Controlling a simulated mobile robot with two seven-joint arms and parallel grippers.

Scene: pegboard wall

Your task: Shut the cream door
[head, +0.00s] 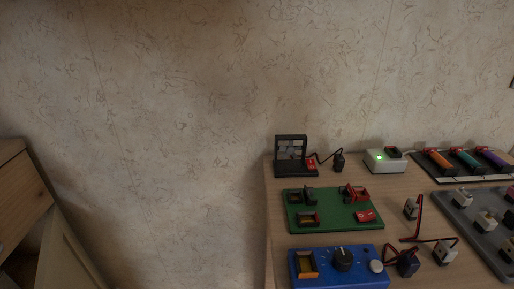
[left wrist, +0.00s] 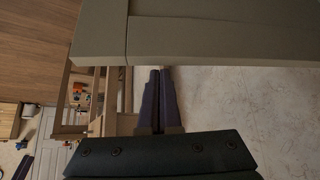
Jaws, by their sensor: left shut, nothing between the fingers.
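The cream door (head: 62,255) shows at the lower left of the head view, standing at an angle below the wooden cabinet top. In the left wrist view a pale framed panel that looks like the cream door (left wrist: 215,38) runs across the top. My left gripper (left wrist: 157,76) is shut and empty, its dark fingertips close under the panel's edge. I cannot tell whether they touch it. My left gripper is not in the head view, and my right gripper is in neither view. The door's handle is not visible.
A wooden cabinet (head: 20,200) stands at the left edge. A table (head: 277,236) on the right holds a green board (head: 335,222), a blue box (head: 322,279), a white charger (head: 378,167) and several plugs. Bare wall lies between them. Wooden rails (left wrist: 85,128) show in the left wrist view.

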